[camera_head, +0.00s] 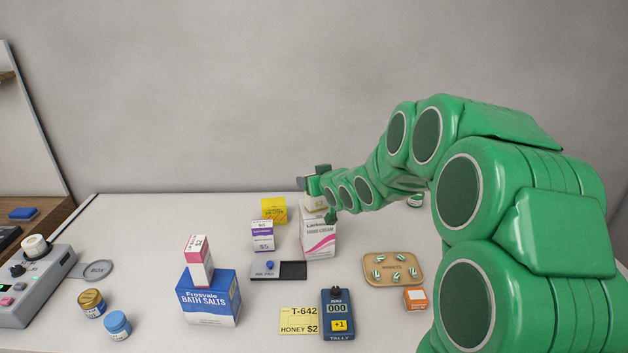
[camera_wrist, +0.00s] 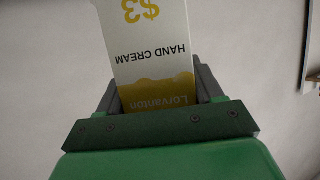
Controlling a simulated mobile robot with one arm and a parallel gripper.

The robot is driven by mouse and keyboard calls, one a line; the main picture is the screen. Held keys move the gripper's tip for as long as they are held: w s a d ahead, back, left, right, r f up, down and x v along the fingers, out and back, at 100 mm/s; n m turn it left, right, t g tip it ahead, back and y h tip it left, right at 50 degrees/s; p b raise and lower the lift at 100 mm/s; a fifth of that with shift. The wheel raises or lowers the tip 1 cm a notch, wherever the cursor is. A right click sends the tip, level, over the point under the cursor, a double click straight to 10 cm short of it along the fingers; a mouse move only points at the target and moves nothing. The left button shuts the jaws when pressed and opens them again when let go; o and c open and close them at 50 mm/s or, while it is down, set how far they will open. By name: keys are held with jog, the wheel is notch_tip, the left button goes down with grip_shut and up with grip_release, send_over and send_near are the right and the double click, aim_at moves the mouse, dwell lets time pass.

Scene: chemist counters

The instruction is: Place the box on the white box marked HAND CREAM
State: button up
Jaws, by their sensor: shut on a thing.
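The white box marked HAND CREAM (camera_head: 318,240), with a pink stripe, stands upright on the counter. My gripper (camera_head: 319,192) is at its top, shut on a smaller white and yellow box. In the wrist view this held box (camera_wrist: 150,50) sits between both fingers, its print, "HAND CREAM", "Lorvanton" and "$3", upside down. In the head view only a pale part of the held box (camera_head: 315,204) shows, right above the white box's top. My fingers and wrist hide the rest, so I cannot tell whether the two boxes touch.
A purple-banded box (camera_head: 262,236) and a yellow box (camera_head: 274,209) stand close on the left. A pill tray (camera_head: 407,259) and an orange box (camera_head: 415,298) are right. A blue bath salts box (camera_head: 208,301) carries a pink-white box (camera_head: 198,262).

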jog(key=shift+f, duration=0.1)
jog(key=o, duration=1.1)
jog(key=shift+r, duration=0.2)
jog(key=shift+v, duration=5.95)
jog(key=shift+f, duration=0.1)
jog(key=shift+s+d, duration=0.1)
jog(key=shift+s, duration=0.05)
